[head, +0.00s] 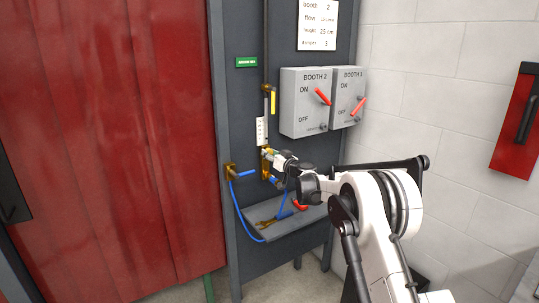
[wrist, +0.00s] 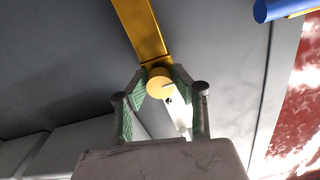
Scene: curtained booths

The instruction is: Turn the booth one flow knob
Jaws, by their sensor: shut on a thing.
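In the wrist view, my gripper (wrist: 160,88) has its two green-padded fingers on either side of a round yellow knob (wrist: 159,77) and is shut on it. The knob sits at the end of a brass-coloured bar (wrist: 140,28). A pale piece with a dark spot (wrist: 178,108) shows just behind it, between the fingers. In the head view, my gripper (head: 272,156) reaches the brass fitting below the white flow gauge (head: 261,130) on the dark panel. My gripper mostly covers the knob there. I cannot read a booth label on it.
Switch boxes marked BOOTH 2 (head: 304,103) and BOOTH 1 (head: 347,97), with red levers, hang above right of my gripper. A grey shelf (head: 283,226) with a wrench-like tool (head: 267,222) lies below. A blue hose (head: 238,212) loops at left. A red curtain (head: 110,150) hangs left.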

